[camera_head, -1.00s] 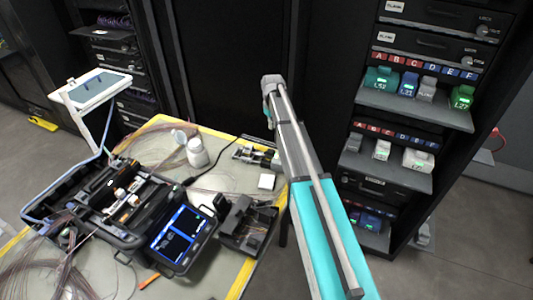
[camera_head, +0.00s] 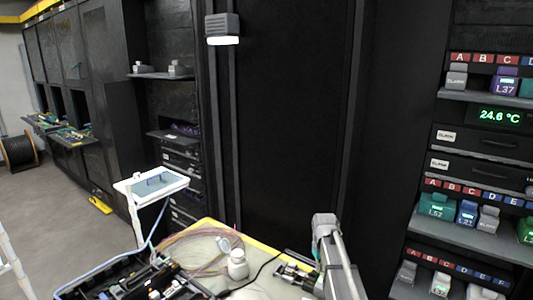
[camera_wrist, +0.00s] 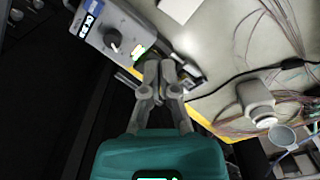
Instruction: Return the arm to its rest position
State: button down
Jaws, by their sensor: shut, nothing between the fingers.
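My arm (camera_head: 338,262) rises from the bottom edge of the head view, right of the work table's far end. Its grey upper end stands in front of the dark cabinet. In the wrist view my gripper (camera_wrist: 160,70) points down over the table edge, with its two grey fingers together and nothing between them. A grey box with a black knob (camera_wrist: 110,45) lies beyond the fingertips, to their left. I cannot tell whether the fingertips touch anything. The fingers cannot be made out in the head view.
A white bottle (camera_head: 237,265) stands on the table, and it also shows in the wrist view (camera_wrist: 255,98). The fusion splicer (camera_head: 150,285) is partly cut off at lower left. The rack shelf (camera_head: 470,238) with coloured modules is right of my arm.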

jog(key=s+a+m, duration=0.2)
jog(key=s+m, duration=0.1)
jog(key=s, duration=1.8)
jog(key=shift+s, duration=0.4)
jog(key=c, duration=1.3)
grip_release()
jog(key=shift+a, duration=0.1)
jog(key=shift+c, duration=0.2)
jog(key=o, duration=0.6)
jog(key=shift+o, duration=0.3)
